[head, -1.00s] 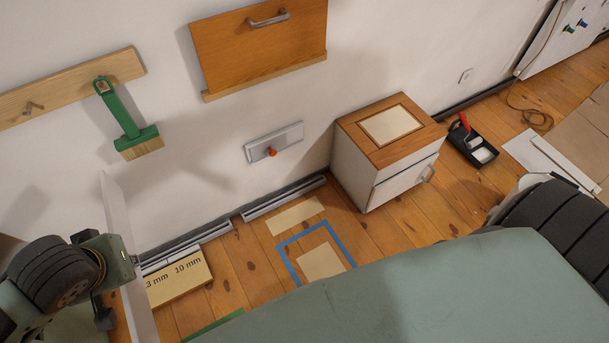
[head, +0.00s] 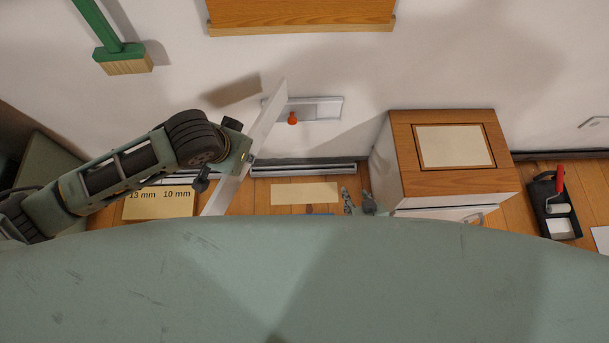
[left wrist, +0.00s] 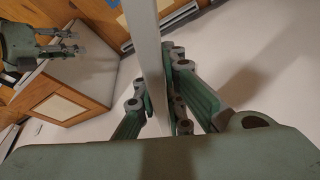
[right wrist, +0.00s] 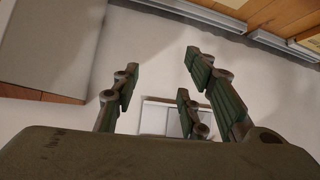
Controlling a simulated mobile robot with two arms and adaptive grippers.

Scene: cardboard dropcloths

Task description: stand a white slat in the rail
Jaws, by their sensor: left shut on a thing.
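A long white slat (head: 262,122) is held by my left gripper (head: 247,160), which is shut on it. The slat leans in the head view, its top right in front of the wall plate and its lower end hidden behind my body. In the left wrist view the slat (left wrist: 150,62) passes between the fingers. The grey rail (head: 305,169) runs along the foot of the wall; the slat crosses in front of it, and I cannot tell whether they touch. My right gripper (head: 360,202) is open and empty, left of the cabinet; its spread fingers show in the right wrist view (right wrist: 163,85).
A cabinet (head: 405,165) with a wooden top stands right of the rail. A wall plate (head: 325,107) with an orange knob (head: 292,118) is above the rail. A labelled block (head: 160,206) lies at left, and a paint tray (head: 553,213) at right.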

